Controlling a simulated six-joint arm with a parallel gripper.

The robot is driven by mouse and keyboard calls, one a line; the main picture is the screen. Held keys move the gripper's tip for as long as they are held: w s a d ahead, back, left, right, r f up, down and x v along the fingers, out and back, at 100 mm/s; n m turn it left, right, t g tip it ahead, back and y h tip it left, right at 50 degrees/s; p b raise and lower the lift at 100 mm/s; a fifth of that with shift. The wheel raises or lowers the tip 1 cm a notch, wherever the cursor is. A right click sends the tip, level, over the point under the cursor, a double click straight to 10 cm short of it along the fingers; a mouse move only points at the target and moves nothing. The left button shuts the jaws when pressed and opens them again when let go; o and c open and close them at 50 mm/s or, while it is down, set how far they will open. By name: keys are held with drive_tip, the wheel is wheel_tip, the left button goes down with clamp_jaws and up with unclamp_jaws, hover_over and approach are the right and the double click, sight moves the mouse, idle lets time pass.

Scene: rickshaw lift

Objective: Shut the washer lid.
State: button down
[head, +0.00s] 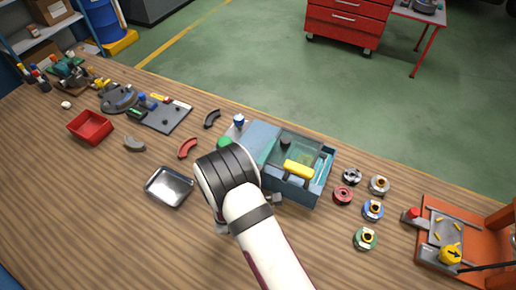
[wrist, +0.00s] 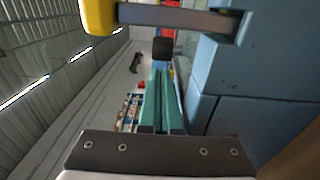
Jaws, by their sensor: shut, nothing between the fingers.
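The washer (head: 313,190) is a blue-teal box at the middle of the bench, right of my wrist. A pale blue panel (head: 262,140) stands at its left side, and its right part shows an inside with greenish, glassy surfaces. I cannot tell the lid's exact angle. A yellow handle (head: 298,169) lies over the front of the box; it also shows at the top left of the wrist view (wrist: 100,16) on a grey bar. My gripper (wrist: 162,75) is shut and empty beside the blue washer wall (wrist: 240,75). In the head view my wrist mostly hides it.
A metal tray (head: 169,187), a red bin (head: 90,127) and a grey plate (head: 166,115) lie to the left. Several ringed parts (head: 373,210) sit right of the washer, before an orange fixture (head: 470,215). The near left bench is clear.

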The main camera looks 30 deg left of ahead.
drive_tip(key=shift+d, duration=0.15)
drive_tip(key=shift+d, duration=1.25)
